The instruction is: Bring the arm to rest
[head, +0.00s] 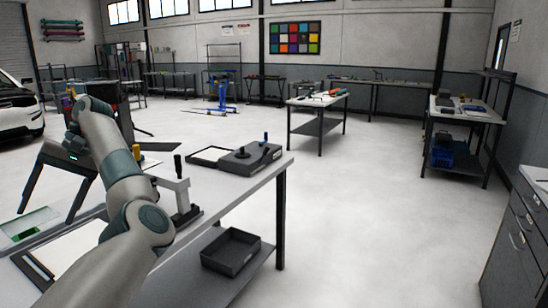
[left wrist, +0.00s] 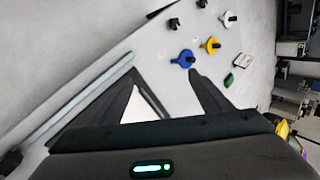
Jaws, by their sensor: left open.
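My left arm (head: 130,190) reaches up from the bottom of the head view over the near workbench (head: 240,187). My left gripper (head: 47,214) hangs at its end on the left, its two dark fingers spread apart and pointing down. In the left wrist view the same gripper (left wrist: 163,78) is open. Only the pale bench surface and part of a white sheet show between its fingers, so it is empty. A blue round piece (left wrist: 183,60) and a yellow one (left wrist: 210,46) lie beyond the fingertips, apart from them. My right gripper is not in view.
On the near bench are a dark grey device (head: 250,158), a black frame (head: 208,156), a light grey stand (head: 178,188) and a greenish tray (head: 30,228). A black bin (head: 230,251) sits on the lower shelf.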

